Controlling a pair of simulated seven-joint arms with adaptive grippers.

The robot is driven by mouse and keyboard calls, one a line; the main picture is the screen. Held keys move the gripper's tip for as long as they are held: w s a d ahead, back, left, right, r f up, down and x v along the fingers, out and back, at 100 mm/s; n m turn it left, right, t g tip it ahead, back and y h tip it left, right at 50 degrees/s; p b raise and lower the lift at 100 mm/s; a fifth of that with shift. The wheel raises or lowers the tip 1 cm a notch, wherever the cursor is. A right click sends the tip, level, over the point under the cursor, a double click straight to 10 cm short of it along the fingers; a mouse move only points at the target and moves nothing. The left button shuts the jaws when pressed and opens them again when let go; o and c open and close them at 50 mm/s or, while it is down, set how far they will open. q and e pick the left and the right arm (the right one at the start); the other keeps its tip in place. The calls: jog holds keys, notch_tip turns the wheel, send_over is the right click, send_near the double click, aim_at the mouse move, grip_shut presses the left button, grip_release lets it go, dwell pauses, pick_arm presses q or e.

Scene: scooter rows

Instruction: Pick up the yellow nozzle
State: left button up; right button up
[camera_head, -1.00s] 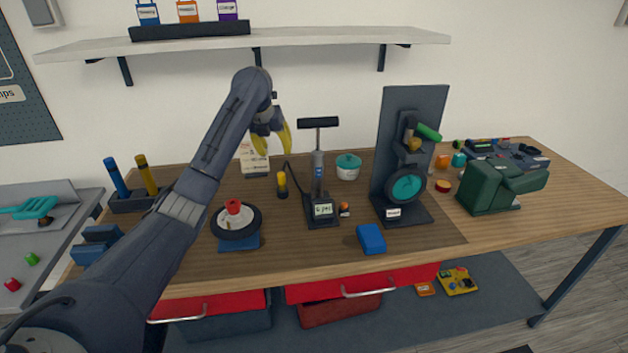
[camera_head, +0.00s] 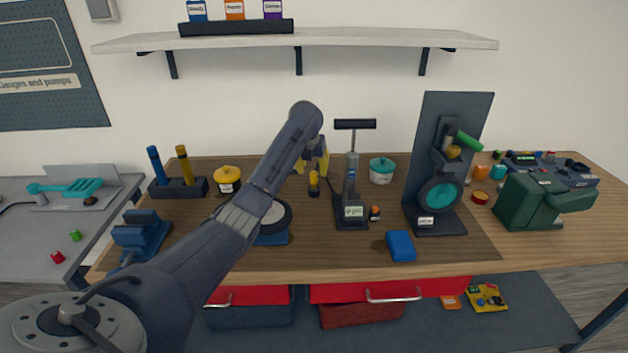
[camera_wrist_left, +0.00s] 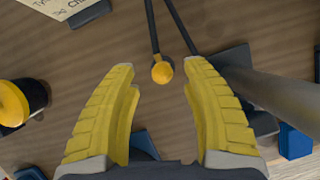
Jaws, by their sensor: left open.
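The yellow nozzle (camera_head: 314,182), with a dark lower part, stands on the workbench left of the upright pump (camera_head: 351,185). In the left wrist view the nozzle (camera_wrist_left: 162,73) shows as a round yellow top, with dark hose lines running up from it. My left gripper (camera_head: 311,168) is open just above the nozzle. In the left wrist view its yellow fingers (camera_wrist_left: 159,66) are spread, with the nozzle showing between the tips; I see no contact. The nozzle's lower part is hidden from above. My right gripper is not in view.
The pump's shaft (camera_wrist_left: 275,92) passes close to the right finger in the wrist view. A yellow pot (camera_head: 228,180) stands left, a teal pot (camera_head: 381,171) right. A wheel stand (camera_head: 272,238) sits in front, partly behind my arm. A blue block (camera_head: 400,246) lies front right.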

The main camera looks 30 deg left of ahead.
aim_at(315, 178)
pick_arm(q)
jog(key=shift+x, duration=3.3)
jog(key=shift+d, duration=0.15)
jog(key=shift+c, duration=0.5)
grip_shut()
